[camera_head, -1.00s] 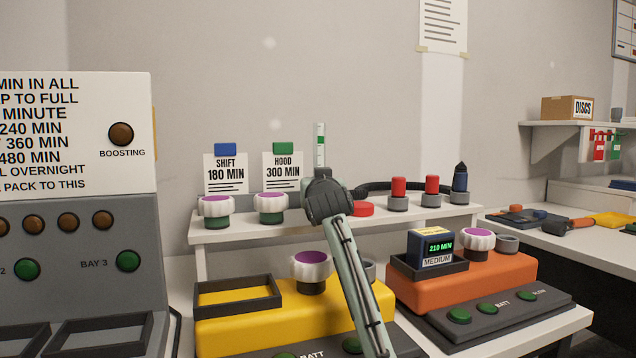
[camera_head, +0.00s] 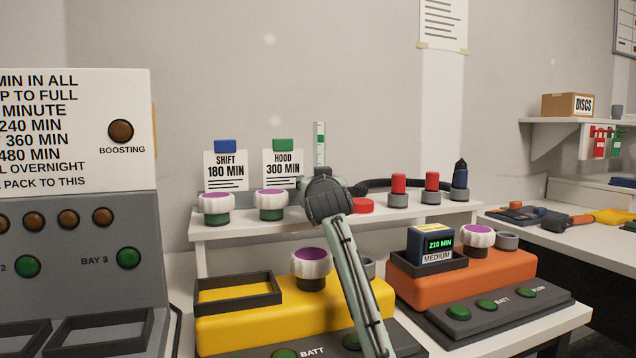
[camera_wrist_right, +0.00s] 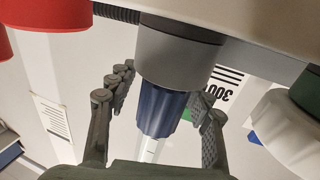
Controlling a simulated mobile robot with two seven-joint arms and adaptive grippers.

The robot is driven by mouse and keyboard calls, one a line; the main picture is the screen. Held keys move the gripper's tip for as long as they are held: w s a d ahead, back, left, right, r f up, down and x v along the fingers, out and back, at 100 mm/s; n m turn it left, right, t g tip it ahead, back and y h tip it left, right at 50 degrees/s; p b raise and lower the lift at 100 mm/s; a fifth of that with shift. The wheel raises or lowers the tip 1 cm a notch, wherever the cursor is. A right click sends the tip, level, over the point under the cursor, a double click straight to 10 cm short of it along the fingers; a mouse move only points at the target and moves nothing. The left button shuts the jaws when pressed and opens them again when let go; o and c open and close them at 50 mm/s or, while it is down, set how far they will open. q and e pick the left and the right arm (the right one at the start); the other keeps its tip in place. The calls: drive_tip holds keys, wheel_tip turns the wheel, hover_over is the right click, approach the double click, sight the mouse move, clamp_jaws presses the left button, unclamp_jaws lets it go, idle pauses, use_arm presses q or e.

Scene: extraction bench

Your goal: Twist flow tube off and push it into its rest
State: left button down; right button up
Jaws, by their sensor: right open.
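The flow tube (camera_head: 320,140) is a clear upright tube with a green band, standing on the back shelf behind my right gripper (camera_head: 322,180). In the right wrist view its ribbed blue base (camera_wrist_right: 162,112) sits against a grey socket (camera_wrist_right: 178,58), and the clear part (camera_wrist_right: 150,148) runs on from it. My right gripper (camera_wrist_right: 160,95) is open, with one finger on each side of the blue base. I cannot tell whether either finger touches it. The gripper hides the tube's lower part in the head view. My left gripper is not in view.
The shelf (camera_head: 225,232) also holds purple-topped white knobs (camera_head: 270,203), red caps (camera_head: 398,185), a dark blue pointed cap (camera_head: 460,176) and a black hose (camera_head: 375,185). Below stand a yellow unit (camera_head: 230,325) and an orange unit (camera_head: 425,290) with an empty grey ring (camera_head: 507,242).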

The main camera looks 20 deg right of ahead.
drive_tip(key=shift+r+p, duration=1)
drive_tip(key=shift+r, duration=1.25)
clamp_jaws()
drive_tip(key=shift+f, duration=0.45)
